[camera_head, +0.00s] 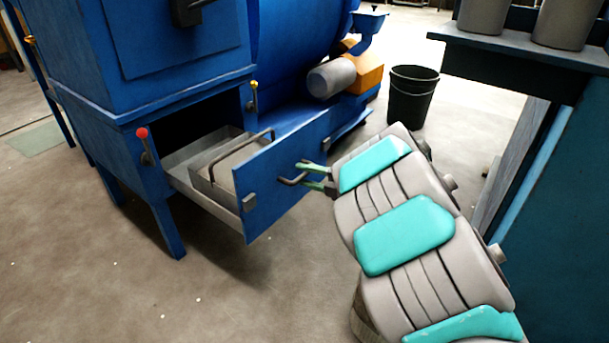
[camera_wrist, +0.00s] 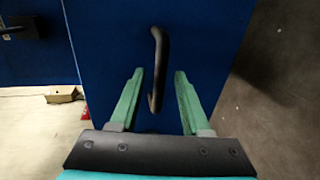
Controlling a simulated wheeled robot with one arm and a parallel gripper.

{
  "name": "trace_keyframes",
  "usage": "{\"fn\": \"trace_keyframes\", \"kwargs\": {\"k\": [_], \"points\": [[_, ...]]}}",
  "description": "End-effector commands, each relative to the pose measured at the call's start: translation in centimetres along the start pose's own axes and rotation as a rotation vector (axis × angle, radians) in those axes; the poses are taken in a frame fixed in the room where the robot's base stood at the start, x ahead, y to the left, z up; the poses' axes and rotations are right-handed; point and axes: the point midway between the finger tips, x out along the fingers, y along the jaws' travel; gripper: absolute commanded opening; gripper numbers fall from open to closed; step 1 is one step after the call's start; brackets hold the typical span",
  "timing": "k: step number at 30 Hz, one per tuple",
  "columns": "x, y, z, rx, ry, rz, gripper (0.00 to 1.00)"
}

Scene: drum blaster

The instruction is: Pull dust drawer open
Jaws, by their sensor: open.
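The dust drawer (camera_head: 283,185) is a blue-fronted drawer that stands pulled out from the blue machine's lower cabinet. Its inside shows, with a grey metal tray (camera_head: 213,191) that has a dark bar handle across it. The drawer's dark handle (camera_head: 291,181) sticks out from its blue front; it also shows in the wrist view (camera_wrist: 157,60). My gripper (camera_head: 314,175) is open at the handle. In the wrist view its two green fingers (camera_wrist: 157,78) stand on either side of the handle's lower end, with gaps and no clear contact.
The blue machine (camera_head: 180,100) stands behind the drawer, with a red-knobbed lever (camera_head: 145,145) at its front. A black bucket (camera_head: 412,97) stands at the back. A dark-topped bench (camera_head: 520,50) is at the right. The floor in front of the drawer is clear.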

Motion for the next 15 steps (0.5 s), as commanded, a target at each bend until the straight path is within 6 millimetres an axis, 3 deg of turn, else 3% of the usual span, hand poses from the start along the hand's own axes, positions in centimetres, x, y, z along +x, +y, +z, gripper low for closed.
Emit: {"fn": "trace_keyframes", "kwargs": {"k": [9,15], "points": [[-5.1,0.0,0.1,-0.001,-0.003,-0.001,0.47],[-6.7,0.0,0.1,-0.001,-0.002,-0.002,0.47]]}}
